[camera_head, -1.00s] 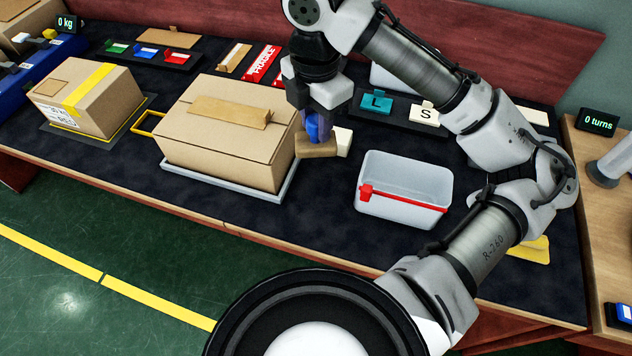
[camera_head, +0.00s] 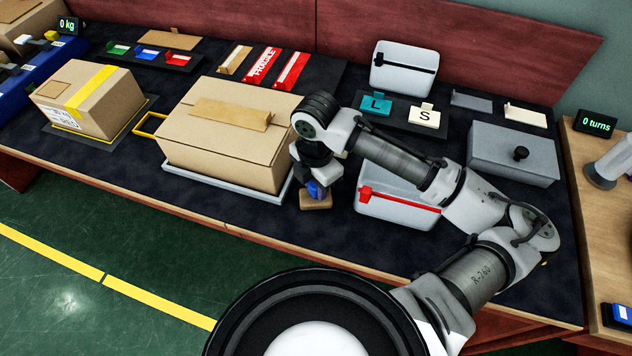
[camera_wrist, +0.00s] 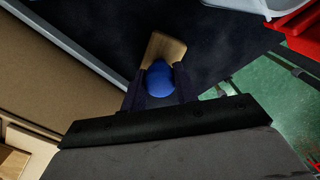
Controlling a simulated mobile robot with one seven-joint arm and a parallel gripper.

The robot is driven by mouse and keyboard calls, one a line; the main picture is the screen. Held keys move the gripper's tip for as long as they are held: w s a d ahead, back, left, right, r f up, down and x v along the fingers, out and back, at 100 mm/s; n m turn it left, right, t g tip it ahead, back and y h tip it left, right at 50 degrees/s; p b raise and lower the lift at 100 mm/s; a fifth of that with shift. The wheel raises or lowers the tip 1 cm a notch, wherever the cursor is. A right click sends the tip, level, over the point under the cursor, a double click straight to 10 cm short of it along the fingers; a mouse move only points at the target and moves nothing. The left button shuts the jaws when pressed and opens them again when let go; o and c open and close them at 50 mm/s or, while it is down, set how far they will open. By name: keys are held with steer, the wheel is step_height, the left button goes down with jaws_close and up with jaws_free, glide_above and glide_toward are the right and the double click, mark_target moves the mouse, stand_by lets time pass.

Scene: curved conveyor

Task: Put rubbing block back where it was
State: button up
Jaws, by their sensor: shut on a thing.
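The rubbing block, a tan wooden block (camera_head: 316,202) with a blue knob (camera_head: 317,190), is in my gripper (camera_head: 318,184). My gripper is shut on the blue knob and points down. It is between the large cardboard box and the clear bin with the red strip. In the wrist view the wooden base (camera_wrist: 165,47) and the round blue knob (camera_wrist: 159,80) show between the fingers. The block is over or on the dark mat; I cannot tell whether it touches it.
The large cardboard box (camera_head: 225,150) on a grey tray (camera_head: 255,198) stands close left. The clear bin (camera_head: 390,205) with a red strip stands close right, partly behind my arm. Dark mat (camera_head: 250,212) is bare near the front edge. A grey lidded box (camera_head: 512,160) stands at right.

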steer(key=shift+f, duration=0.25)
steer(key=shift+f, duration=0.15)
steer(key=o, duration=1)
step_height(320, 180, up, 13)
steer(key=shift+f+b, duration=0.2)
steer(key=shift+b, duration=0.15)
steer(key=shift+s, duration=0.1)
